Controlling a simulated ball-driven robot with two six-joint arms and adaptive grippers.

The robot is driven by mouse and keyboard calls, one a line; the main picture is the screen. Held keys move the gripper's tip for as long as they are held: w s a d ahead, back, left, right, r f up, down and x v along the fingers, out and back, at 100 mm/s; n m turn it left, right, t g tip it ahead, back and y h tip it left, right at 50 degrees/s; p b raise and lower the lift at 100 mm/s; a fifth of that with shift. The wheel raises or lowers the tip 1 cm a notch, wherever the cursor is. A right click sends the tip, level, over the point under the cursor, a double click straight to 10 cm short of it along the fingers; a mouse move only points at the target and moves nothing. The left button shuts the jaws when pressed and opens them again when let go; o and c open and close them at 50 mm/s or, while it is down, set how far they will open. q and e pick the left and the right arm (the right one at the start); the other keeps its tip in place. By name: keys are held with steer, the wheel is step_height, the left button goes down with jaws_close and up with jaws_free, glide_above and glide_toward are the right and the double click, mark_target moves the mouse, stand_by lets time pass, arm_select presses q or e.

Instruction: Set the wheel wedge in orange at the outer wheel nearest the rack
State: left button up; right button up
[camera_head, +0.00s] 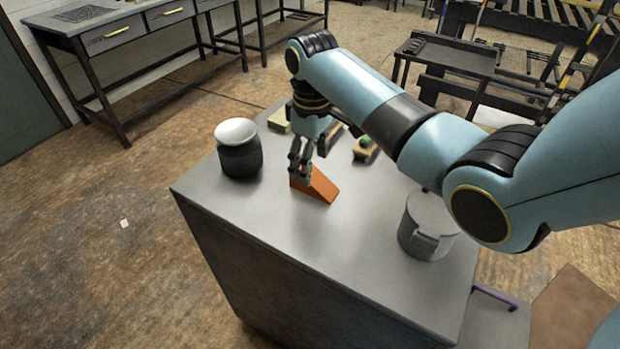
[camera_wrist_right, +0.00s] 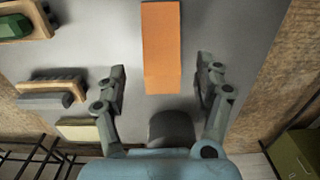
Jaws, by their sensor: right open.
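The orange wheel wedge (camera_head: 316,186) lies on the grey top of a cabinet in the head view. In the right wrist view the orange wedge (camera_wrist_right: 161,48) lies lengthwise, its near end between the fingers. My right gripper (camera_head: 299,176) is at the wedge's tall end in the head view. In the wrist view the right gripper (camera_wrist_right: 162,85) is open, with one finger on each side and a visible gap to the wedge. My left gripper is not in view. No wheel or gate that I can make out shows in these frames.
A dark jar with a white top (camera_head: 239,148) stands left of the wedge. A grey lidded can (camera_head: 428,226) stands at the right. Brushes (camera_head: 365,150) and a pale block (camera_head: 279,121) lie behind. The cabinet top's front (camera_head: 320,250) is clear.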

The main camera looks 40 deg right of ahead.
mark_target(315, 181)
step_height(315, 181, down, 4)
steer(key=shift+s+f, duration=0.1)
steer(key=shift+f, duration=0.05)
steer(key=shift+c, duration=0.6)
steer(key=c, duration=0.5)
jaws_close()
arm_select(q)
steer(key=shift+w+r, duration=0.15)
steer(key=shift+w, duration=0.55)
